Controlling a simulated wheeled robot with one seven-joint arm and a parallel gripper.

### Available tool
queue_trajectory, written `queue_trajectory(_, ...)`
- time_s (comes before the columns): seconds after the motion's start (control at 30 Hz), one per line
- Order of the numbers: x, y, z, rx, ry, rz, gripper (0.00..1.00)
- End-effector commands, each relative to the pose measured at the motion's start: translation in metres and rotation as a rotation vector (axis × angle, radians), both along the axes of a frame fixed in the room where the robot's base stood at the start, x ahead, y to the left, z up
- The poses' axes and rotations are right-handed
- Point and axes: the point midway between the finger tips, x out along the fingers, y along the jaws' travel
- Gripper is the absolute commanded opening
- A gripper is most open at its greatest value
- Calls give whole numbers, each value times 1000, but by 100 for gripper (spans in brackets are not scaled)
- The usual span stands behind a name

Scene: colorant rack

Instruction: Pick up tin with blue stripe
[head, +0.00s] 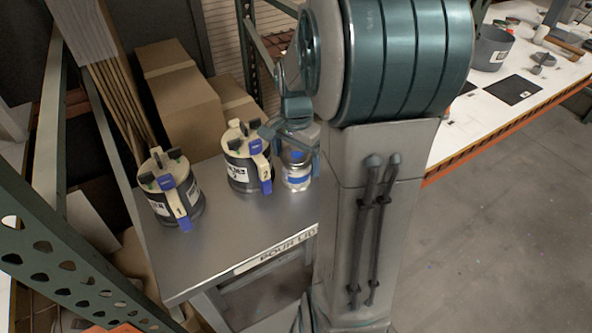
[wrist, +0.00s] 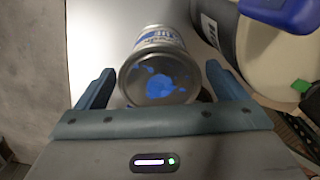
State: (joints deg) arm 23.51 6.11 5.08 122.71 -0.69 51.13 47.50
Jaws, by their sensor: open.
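The tin with the blue stripe (head: 297,178) stands upright on the metal table, next to the canister marked 2. In the wrist view the tin (wrist: 158,75) shows its lid with blue paint smears and a pale label with blue marks. My gripper (wrist: 158,85) is open, with one finger on each side of the tin. The left finger is a little apart from the tin; the right finger is close to it and I cannot tell whether they touch. In the head view my gripper (head: 292,140) is over the tin's top and partly hides it.
Canister 2 (head: 240,172) stands close left of the tin; its pale lid also shows in the wrist view (wrist: 270,55). Canister 1 (head: 158,205) stands further left. Cardboard boxes (head: 183,105) are behind. The metal table (head: 215,255) is clear in front. A white workbench (head: 500,98) is at right.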

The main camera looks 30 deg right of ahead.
Motion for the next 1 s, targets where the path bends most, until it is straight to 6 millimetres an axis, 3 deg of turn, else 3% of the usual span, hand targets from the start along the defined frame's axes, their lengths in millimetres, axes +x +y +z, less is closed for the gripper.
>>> queue_trajectory(0.23,-1,0,-38,1,5,1,91)
queue_trajectory(0.57,0,0,-46,0,1,1,91)
queue_trajectory(0.77,0,0,-46,0,1,0,36)
queue_trajectory(1.0,0,0,-45,0,0,0,31)
